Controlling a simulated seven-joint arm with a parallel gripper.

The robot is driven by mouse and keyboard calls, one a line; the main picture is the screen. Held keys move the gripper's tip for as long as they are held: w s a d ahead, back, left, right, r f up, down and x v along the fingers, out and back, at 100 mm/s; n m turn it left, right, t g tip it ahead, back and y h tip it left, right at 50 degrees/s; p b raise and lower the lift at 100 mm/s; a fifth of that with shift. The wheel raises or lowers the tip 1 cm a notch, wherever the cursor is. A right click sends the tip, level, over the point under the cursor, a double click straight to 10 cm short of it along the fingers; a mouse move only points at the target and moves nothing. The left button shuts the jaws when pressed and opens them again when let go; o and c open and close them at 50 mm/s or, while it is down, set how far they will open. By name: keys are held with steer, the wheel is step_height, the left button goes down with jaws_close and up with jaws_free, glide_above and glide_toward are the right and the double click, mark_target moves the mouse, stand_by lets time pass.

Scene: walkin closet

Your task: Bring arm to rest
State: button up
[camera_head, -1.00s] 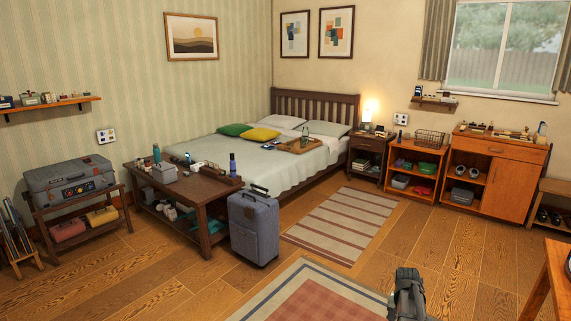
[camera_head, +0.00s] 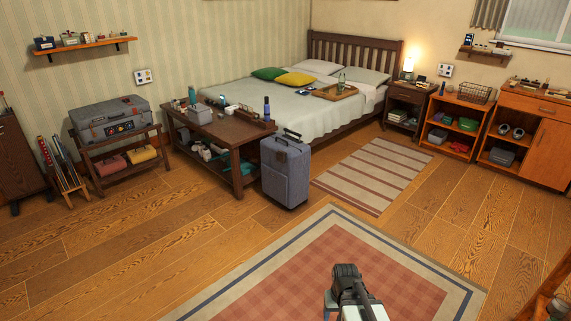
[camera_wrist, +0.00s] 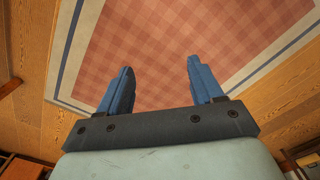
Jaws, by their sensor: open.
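My gripper (camera_wrist: 160,75) shows in the wrist view with its two blue fingers spread apart and nothing between them. It faces the red checked rug (camera_wrist: 165,45), which fills the space beyond the fingertips. In the head view my arm rises at the bottom, in front of the same rug (camera_head: 300,265). The fingers cannot be made out in the head view.
A blue-grey suitcase (camera_head: 286,172) stands beside a dark wooden bench (camera_head: 236,133) loaded with small items. A bed (camera_head: 270,105) is behind them. Orange cabinets (camera_head: 545,140) line the right wall. A striped runner (camera_head: 375,175) and open wooden floor lie between.

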steer(key=s+f+g, duration=0.3)
steer(key=s+f, duration=0.7)
steer(key=s, duration=0.4)
steer(key=s+f+g, duration=0.3)
steer(key=s+f, duration=0.6)
steer(key=s, duration=0.6)
steer(key=shift+d+f+g, duration=0.15)
steer(key=shift+f+g, duration=0.15)
steer(key=shift+f, duration=0.1)
steer(key=shift+c, duration=0.4)
